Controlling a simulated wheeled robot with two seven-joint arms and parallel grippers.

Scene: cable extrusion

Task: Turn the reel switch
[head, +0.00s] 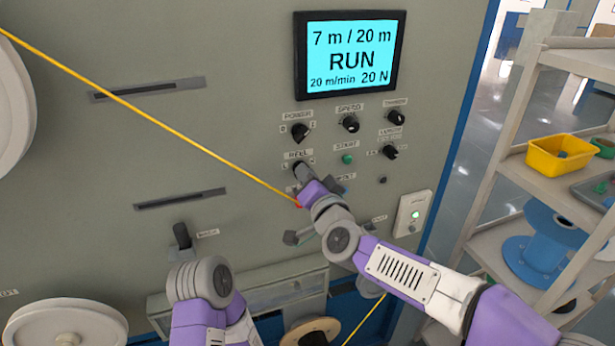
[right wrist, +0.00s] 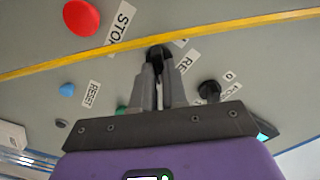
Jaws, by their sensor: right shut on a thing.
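The reel switch, a small black knob (right wrist: 158,52), sits on the grey panel by the label that begins "RE" in the right wrist view. My right gripper (right wrist: 162,78) is shut on it, with one grey finger on each side. In the head view my right gripper (head: 301,170) is at the panel just below the REEL label (head: 297,154) and covers most of the switch, so its setting is hidden. My left arm (head: 205,290) rises at the bottom left; its fingers do not show.
A yellow cable (head: 150,118) runs diagonally across the panel, close by my right gripper. The power knob (head: 300,133) is just above, and the red stop button (right wrist: 81,17) is near. The screen (head: 350,54) reads RUN, 7 m / 20 m. A shelf (head: 510,160) stands at right.

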